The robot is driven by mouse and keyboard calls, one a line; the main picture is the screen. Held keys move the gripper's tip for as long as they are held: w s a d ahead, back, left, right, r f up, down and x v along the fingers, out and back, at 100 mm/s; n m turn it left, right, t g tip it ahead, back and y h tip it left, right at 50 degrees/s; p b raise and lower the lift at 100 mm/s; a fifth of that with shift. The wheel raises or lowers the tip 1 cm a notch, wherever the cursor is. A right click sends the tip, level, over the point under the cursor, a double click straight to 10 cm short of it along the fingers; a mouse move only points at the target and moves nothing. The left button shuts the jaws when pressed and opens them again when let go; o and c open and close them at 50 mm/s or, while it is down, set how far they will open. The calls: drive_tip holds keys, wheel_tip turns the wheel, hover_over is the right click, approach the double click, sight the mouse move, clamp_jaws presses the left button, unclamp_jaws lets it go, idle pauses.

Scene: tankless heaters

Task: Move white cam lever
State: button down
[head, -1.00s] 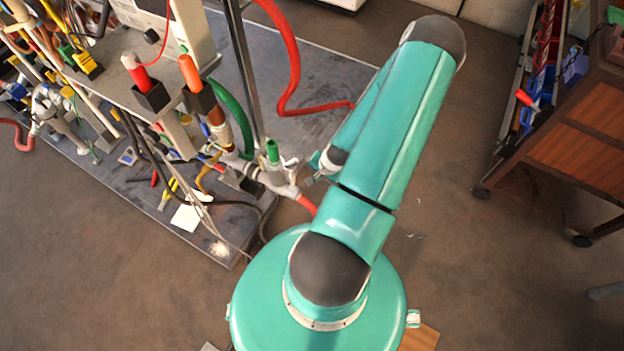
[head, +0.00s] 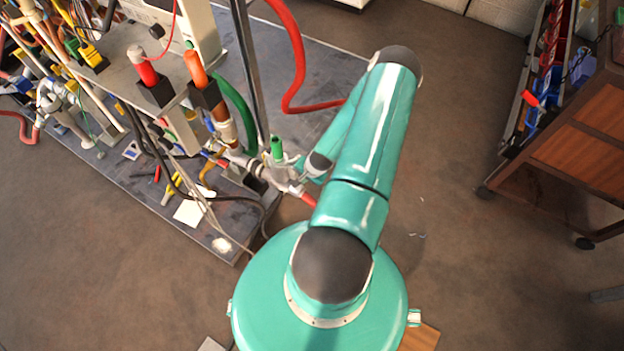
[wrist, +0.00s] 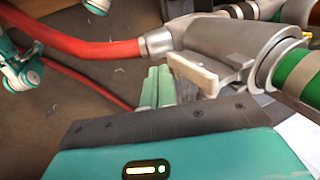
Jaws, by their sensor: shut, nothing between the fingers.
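The white cam lever (wrist: 193,73) shows in the wrist view as a pale flat bar against a grey metal coupling (wrist: 228,45). My gripper (wrist: 158,80) is shut and empty, its two green fingers side by side. The fingers are just left of the lever; I cannot tell whether they touch it. The coupling joins a red hose (wrist: 85,45) on the left and a green-banded pipe (wrist: 300,75) on the right. In the head view the green-topped fitting (head: 278,150) stands beside my wrist, and the lever is too small to make out.
A grey platform (head: 215,225) carries pipes, hoses and a heater stand at the left. A tall metal post (head: 247,70) and a curved red hose (head: 296,60) rise near my arm. A wooden cart (head: 575,130) stands at the right. The floor between cart and platform is clear.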

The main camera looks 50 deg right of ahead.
drive_tip(key=shift+w, duration=0.4)
drive_tip(key=shift+w+a+f, duration=0.15)
drive_tip(key=shift+w+f, duration=0.25)
drive_tip(key=shift+w, duration=0.25)
drive_tip(key=shift+w+r, duration=0.15)
drive_tip(key=shift+r, duration=0.05)
drive_tip(key=shift+r, duration=0.7)
